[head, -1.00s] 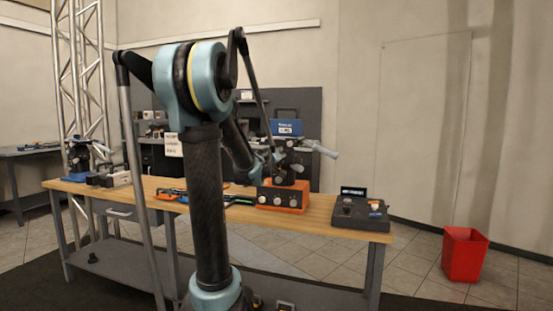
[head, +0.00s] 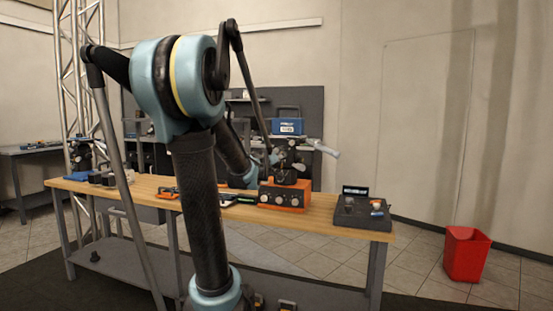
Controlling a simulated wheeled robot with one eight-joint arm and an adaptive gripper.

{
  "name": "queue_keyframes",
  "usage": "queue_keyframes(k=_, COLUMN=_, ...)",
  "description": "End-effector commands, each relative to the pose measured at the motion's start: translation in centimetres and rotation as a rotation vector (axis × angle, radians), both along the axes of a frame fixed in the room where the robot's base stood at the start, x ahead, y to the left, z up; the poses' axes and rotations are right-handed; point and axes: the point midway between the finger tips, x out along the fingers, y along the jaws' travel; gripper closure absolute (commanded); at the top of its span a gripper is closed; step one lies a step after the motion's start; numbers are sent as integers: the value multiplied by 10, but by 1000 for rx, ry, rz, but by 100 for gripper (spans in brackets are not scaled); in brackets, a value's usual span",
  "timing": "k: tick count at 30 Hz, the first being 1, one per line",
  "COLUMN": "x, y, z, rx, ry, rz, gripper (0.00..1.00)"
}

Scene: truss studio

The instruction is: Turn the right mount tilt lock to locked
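The right mount (head: 290,158) is a dark clamp-like head on an orange base (head: 285,196) with several knobs on its front, standing on the wooden workbench. A pale grey lever (head: 323,148) sticks out from its upper right side. The tilt lock is too small to tell apart, so its setting is not readable. My arm reaches over the bench, with its wrist just left of the mount. My gripper (head: 272,159) is small and partly hidden beside the mount's left side. I cannot tell whether it touches the mount or whether its fingers are open.
A dark control box (head: 361,213) stands at the bench's right end. A similar mount on a blue base (head: 78,172) stands at the far left. Tools lie mid-bench (head: 232,200). A blue case (head: 287,127) is behind. A red bin (head: 466,253) stands on the floor at right.

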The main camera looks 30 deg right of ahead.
Motion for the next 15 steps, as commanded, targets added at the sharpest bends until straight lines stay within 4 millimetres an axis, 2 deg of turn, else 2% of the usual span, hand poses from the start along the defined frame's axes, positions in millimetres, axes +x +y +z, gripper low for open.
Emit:
queue_keyframes(k=6, x=-18, y=23, z=-1, rx=0, ry=0, rz=2, gripper=53)
queue_keyframes(k=15, x=-36, y=44, z=-1, rx=2, ry=0, rz=2, gripper=53)
